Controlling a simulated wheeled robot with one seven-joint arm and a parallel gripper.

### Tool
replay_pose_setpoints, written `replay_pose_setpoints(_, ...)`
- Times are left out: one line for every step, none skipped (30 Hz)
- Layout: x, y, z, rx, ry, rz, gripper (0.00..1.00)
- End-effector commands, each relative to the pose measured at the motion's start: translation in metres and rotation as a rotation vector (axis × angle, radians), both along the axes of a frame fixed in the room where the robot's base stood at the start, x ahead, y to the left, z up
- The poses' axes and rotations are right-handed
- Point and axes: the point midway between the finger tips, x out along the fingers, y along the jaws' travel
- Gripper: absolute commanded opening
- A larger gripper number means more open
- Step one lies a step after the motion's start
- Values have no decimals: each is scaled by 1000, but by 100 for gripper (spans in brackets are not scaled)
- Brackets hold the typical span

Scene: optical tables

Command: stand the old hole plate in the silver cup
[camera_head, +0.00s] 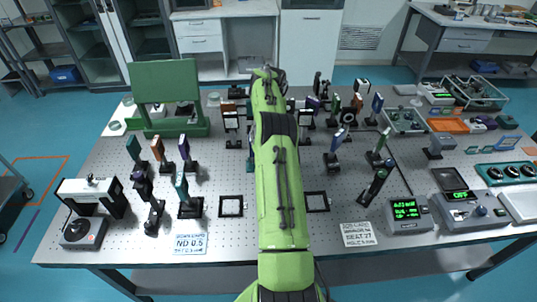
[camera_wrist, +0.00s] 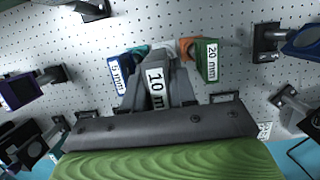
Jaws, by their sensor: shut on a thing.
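In the wrist view my gripper (camera_wrist: 159,64) points away over the perforated table, its grey fingers closed on a plate with a white "10 m…" label (camera_wrist: 156,88). The rest of this plate is hidden by the fingers, and I cannot tell whether it is the old hole plate. A blue piece marked "5 mm" (camera_wrist: 117,76) is just left of the fingers and a green piece marked "20 mm" (camera_wrist: 211,62) just right. I cannot make out the silver cup. In the head view my green arm hides the gripper and what it holds.
The optical table (camera_head: 110,235) carries several upright mounts around my arm. A green board (camera_head: 164,82) stands at back left. Two black square frames (camera_head: 231,206) lie flat on either side of my arm. Grey meters (camera_head: 408,212) stand at right. Bare table shows at front left.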

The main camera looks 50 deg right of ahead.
Motion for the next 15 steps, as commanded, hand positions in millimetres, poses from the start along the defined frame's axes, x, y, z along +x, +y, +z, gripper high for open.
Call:
replay_pose_setpoints(-2, 0, -19, 5, 4, -1, 0)
replay_pose_setpoints(-2, 0, -26, 5, 4, -1, 0)
replay_pose_setpoints(-1, 0, -34, 3, 3, 0, 0)
replay_pose_setpoints(-1, 0, -39, 4, 2, 0, 0)
replay_pose_setpoints(-1, 0, -42, 2, 2, 0, 0)
replay_pose_setpoints(-1, 0, -46, 2, 1, 0, 0)
replay_pose_setpoints(-1, 0, -49, 2, 1, 0, 0)
replay_pose_setpoints(-1, 0, -53, 2, 1, 0, 0)
replay_pose_setpoints(-1, 0, -60, 2, 0, -1, 0)
replay_pose_setpoints(-1, 0, -65, 2, 1, -1, 0)
replay_pose_setpoints(-1, 0, -71, 4, 2, 0, 0)
replay_pose_setpoints(-1, 0, -78, 2, 2, -1, 0)
replay_pose_setpoints(-1, 0, -81, 2, 1, -1, 0)
replay_pose_setpoints(-1, 0, -82, 0, 0, -1, 0)
replay_pose_setpoints(0, -1, -82, -1, -2, -1, 0)
